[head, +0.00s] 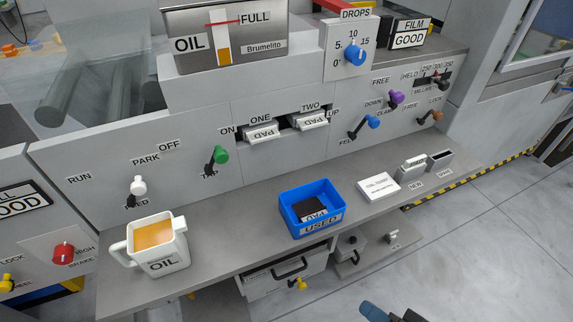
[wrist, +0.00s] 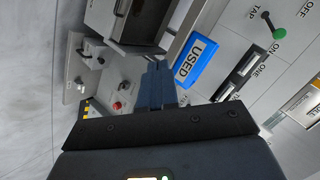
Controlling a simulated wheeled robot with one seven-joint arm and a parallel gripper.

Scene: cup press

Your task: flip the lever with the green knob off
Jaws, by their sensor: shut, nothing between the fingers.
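The lever with the green knob (head: 221,154) is on the grey front panel above the TAP label. Its knob stands close to the ON label, with the OFF label to its left. In the wrist view the green knob (wrist: 279,33) is at the upper right, also beside ON. My gripper (wrist: 160,82) has its blue fingers shut together and empty, well away from the lever. In the head view only part of my gripper (head: 374,311) shows at the bottom edge, in front of the counter.
A white OIL jug (head: 172,262) stands on the counter below a white-knobbed lever (head: 138,186). The blue USED bin (head: 326,193) is mid-counter. The counter below the green lever is clear.

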